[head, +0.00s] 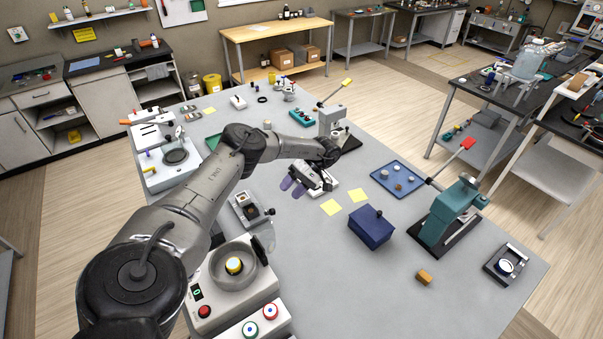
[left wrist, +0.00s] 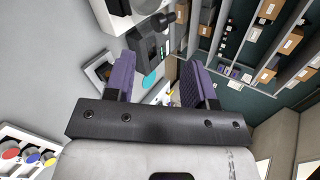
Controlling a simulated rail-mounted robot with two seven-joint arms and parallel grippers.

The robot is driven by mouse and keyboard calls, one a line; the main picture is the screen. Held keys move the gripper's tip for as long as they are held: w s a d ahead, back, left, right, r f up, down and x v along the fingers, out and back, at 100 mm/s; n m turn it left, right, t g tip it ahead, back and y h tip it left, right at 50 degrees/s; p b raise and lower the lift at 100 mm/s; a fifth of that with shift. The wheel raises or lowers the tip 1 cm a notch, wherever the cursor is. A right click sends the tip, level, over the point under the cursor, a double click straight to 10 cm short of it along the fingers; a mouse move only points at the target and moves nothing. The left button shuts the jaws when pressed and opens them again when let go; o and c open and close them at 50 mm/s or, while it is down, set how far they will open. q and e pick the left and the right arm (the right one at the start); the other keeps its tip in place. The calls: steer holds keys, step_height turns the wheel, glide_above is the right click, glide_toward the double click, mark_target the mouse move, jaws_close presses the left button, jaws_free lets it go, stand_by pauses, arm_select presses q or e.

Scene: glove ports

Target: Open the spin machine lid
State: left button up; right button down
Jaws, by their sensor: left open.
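The spin machine (head: 217,306) is a white box with a round grey bowl, a small green display and a red button at the near edge of the bench in the head view. A yellow-topped round piece sits in its bowl. A dark see-through disc, which looks like the lid (head: 265,242), stands tilted up at the bowl's right side, leaving the bowl uncovered. My left gripper (head: 292,187) is open and empty, above the bench and beyond the machine. Its purple fingers also show apart in the left wrist view (left wrist: 160,82). My right gripper is not in view.
A blue box (head: 371,229), a teal lever press (head: 452,212) and a blue tray (head: 398,179) stand on the right of the bench. A small grey device (head: 246,209) stands behind the machine. Bare bench (head: 335,285) lies right of the machine.

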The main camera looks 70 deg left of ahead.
arm_select(q)
steer(key=shift+p+v, duration=0.45)
steer(key=shift+v, duration=2)
steer(key=shift+a, duration=0.1)
steer(key=shift+s, duration=0.1)
